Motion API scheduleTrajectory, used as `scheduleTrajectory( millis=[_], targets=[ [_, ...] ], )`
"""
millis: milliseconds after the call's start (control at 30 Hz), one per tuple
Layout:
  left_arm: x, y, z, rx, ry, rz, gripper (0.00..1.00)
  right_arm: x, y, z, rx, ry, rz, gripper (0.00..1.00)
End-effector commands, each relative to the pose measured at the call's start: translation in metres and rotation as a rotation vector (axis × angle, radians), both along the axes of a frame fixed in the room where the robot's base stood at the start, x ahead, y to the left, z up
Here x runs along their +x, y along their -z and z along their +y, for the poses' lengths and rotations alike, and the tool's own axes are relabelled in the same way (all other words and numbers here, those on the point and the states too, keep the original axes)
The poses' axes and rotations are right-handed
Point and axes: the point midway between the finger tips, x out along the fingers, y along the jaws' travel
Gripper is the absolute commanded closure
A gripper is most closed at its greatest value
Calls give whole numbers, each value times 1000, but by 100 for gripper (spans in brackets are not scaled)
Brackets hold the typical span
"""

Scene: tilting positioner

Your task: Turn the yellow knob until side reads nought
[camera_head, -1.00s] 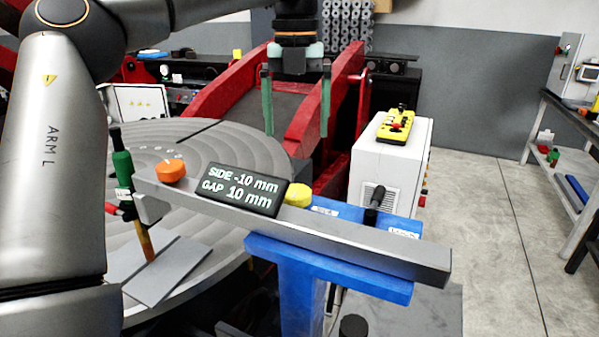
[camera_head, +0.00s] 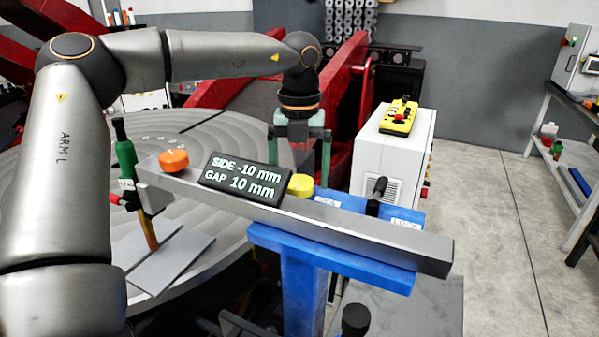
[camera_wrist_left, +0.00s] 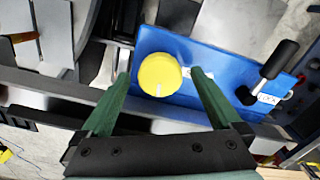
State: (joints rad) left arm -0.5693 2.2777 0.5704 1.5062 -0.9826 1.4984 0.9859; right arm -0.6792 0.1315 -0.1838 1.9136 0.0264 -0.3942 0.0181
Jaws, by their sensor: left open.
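My left gripper (camera_head: 298,160) is open, with green fingers pointing down behind and above the knob in the head view. In the left wrist view the knob appears between and beyond the fingertips of the gripper (camera_wrist_left: 162,75), with no clear contact. My right gripper is not seen.
An orange knob (camera_head: 173,160) is at the bar's left end. A black lock lever (camera_head: 376,194) stands right of the yellow knob on the blue bracket (camera_head: 300,247). A green torch (camera_head: 124,152) stands by the bar's left end. A white cabinet (camera_head: 400,150) stands behind.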

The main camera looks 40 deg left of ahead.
Motion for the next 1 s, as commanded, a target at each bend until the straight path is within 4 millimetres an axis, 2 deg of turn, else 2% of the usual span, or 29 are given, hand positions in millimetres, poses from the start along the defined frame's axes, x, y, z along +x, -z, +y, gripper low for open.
scheduleTrajectory(
  millis=[233, 1000],
  targets=[
    [0, 1, 0, 0, 0, 0, 3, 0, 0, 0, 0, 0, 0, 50],
    [0, 0, 0, 1, 1, -1, 87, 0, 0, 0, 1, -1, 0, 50]
  ],
)
